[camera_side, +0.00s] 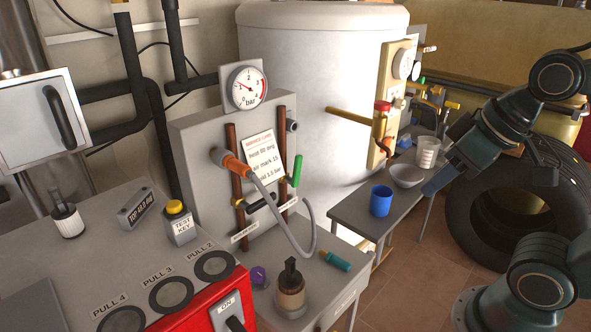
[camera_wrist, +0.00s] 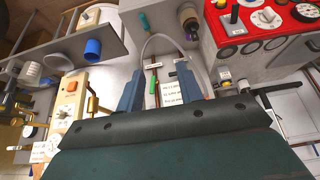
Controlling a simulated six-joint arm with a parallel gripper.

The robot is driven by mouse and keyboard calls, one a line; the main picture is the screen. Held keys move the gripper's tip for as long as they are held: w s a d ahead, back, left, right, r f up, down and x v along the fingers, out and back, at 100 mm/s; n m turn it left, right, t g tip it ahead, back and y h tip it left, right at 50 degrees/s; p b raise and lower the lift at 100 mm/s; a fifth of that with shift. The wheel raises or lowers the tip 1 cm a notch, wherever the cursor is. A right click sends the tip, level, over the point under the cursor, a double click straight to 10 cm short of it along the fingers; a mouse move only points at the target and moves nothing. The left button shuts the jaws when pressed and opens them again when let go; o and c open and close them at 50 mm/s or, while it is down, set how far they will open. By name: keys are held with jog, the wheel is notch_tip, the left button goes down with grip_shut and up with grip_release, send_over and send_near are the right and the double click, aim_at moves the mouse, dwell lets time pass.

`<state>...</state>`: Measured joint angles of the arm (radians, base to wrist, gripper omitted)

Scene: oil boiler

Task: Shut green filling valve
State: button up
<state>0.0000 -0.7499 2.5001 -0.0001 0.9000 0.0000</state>
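The green valve handle (camera_side: 297,170) stands roughly upright beside the right copper pipe (camera_side: 283,150) on the grey boiler panel in the side view. The green handle also shows in the wrist view (camera_wrist: 152,87), between my fingers in the picture but at a distance. My gripper (camera_side: 432,186) is at the right of the side view, above the shelf area and well away from the valve. In the wrist view my gripper (camera_wrist: 158,80) has its two blue fingers spread apart with nothing held between them. The valve's body behind the handle is hard to make out.
A grey hose (camera_side: 308,235) loops from an orange connector (camera_side: 236,165) in front of the panel. A pressure gauge (camera_side: 247,86) sits above. A blue cup (camera_side: 381,201), bowl (camera_side: 407,176) and white beaker (camera_side: 428,153) stand on a side shelf. A tyre (camera_side: 490,215) leans behind my arm.

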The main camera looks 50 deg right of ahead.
jog(key=shift+o, duration=0.6)
jog(key=w, duration=0.1)
jog(key=g+y, duration=0.1)
jog(key=y, duration=0.1)
send_over(295, 168)
jog(key=s+d, duration=0.4)
notch_tip(295, 168, down, 7)
jog(key=shift+s+a+f, duration=0.2)
jog(key=shift+a, duration=0.05)
jog(key=shift+f, duration=0.15)
jog(key=x, duration=1.3)
jog(key=shift+a+f, duration=0.15)
jog(key=shift+f, duration=0.05)
